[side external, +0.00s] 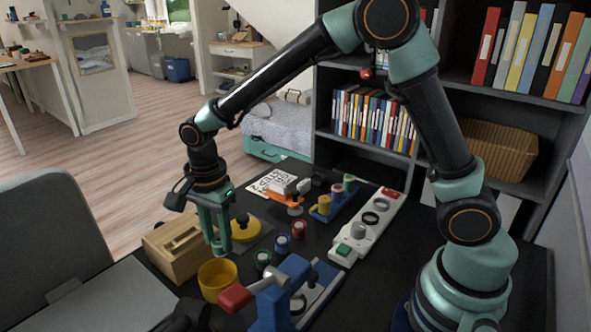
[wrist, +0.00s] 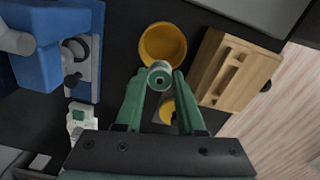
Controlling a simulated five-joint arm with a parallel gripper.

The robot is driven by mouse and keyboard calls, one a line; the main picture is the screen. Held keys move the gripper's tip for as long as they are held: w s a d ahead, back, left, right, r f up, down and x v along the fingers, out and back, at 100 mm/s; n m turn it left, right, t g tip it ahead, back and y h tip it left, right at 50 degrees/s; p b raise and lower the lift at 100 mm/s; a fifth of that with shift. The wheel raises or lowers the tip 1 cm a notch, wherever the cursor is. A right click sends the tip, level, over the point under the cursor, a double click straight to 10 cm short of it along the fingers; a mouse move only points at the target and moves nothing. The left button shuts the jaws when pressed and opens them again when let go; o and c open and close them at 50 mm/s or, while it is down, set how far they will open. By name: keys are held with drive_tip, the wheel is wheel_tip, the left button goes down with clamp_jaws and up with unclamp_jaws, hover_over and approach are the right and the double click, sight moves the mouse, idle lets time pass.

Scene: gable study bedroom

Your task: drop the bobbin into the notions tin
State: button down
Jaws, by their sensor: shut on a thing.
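My gripper (wrist: 160,80) is shut on a bobbin (wrist: 160,75), a small pale grey-green spool with a dark centre hole, seen end-on between the fingertips in the wrist view. The notions tin looks to be the round yellow-orange open container (side external: 217,281), which also shows in the wrist view (wrist: 183,51). It looks empty. In the side external view my gripper (side external: 220,250) points down just behind the tin, and the bobbin cannot be made out there. In the wrist view the bobbin appears at the tin's near rim; its height above it is unclear.
A wooden compartment box (side external: 165,257) stands left of the tin. A yellow round piece (side external: 245,229) lies behind my gripper. A blue machine (side external: 285,290) stands front right of the tin.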

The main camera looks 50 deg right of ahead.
sight(221, 254)
drive_tip(key=shift+f, duration=2.5)
drive_tip(key=shift+c, duration=2.2)
unclamp_jaws()
drive_tip(key=shift+r, duration=0.1)
wheel_tip(221, 254, up, 12)
drive_tip(key=shift+d, duration=0.1)
drive_tip(key=s+d+r+n+t, duration=0.2)
drive_tip(key=s+d+r+n, duration=0.1)
drive_tip(key=s+d+n, duration=0.3)
drive_tip(key=s+d+r+n+t, duration=0.3)
drive_tip(key=s+d+n, duration=0.3)
drive_tip(key=n, duration=0.3)
drive_tip(key=shift+d+r+n+t, duration=0.3)
drive_tip(key=shift+d+r+n, duration=0.1)
drive_tip(key=shift+d, duration=0.45)
